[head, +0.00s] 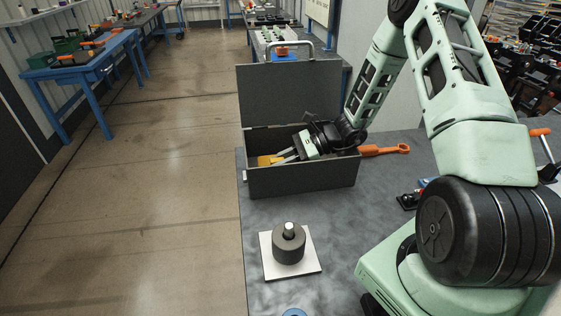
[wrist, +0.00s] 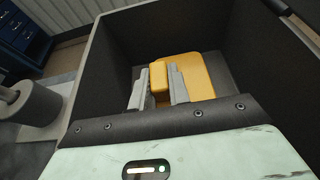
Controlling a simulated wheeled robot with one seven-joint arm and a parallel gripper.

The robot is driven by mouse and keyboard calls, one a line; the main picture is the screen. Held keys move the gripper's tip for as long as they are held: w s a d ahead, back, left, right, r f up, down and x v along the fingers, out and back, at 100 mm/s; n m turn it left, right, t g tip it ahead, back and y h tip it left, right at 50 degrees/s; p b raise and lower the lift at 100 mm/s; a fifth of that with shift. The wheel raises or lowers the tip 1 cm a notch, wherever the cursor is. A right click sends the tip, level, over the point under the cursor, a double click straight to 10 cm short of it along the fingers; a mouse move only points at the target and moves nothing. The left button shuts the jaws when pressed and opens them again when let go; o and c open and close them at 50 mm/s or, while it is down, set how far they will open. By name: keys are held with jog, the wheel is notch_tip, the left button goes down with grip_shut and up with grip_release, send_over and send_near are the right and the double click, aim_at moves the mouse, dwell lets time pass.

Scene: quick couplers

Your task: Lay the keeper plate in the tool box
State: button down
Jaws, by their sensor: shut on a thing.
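The keeper plate is a flat yellow-orange plate with a raised block; it shows in the wrist view (wrist: 192,72) and partly in the head view (head: 265,160). It is inside the open grey tool box (head: 300,181), whose dark inner wall also shows in the wrist view (wrist: 108,58). My gripper (head: 281,158) reaches down into the box from the right. Its two grey fingers in the wrist view (wrist: 160,88) are shut on the plate's raised block. The plate is low in the box near its floor; I cannot tell whether it touches.
The box's lid (head: 285,95) stands open at the back. A dark cylinder (head: 289,244) on a white square plate stands in front of the box. An orange tool (head: 385,150) lies to the right. Grey tabletop is clear between box and cylinder.

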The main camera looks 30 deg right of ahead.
jog(key=c, duration=1.3)
grip_release()
jog(key=shift+s+a+f, duration=0.1)
jog(key=shift+s+f, duration=0.2)
jog(key=shift+f, duration=0.3)
jog(key=shift+r, duration=0.1)
jog(key=shift+r+p, duration=0.3)
jog(key=shift+r, duration=0.05)
jog(key=shift+d+r, duration=0.15)
jog(key=shift+d, duration=0.15)
jog(key=b+v, duration=0.1)
jog(key=v, duration=0.6)
jog(key=shift+w+r, duration=0.15)
jog(key=shift+r, duration=0.1)
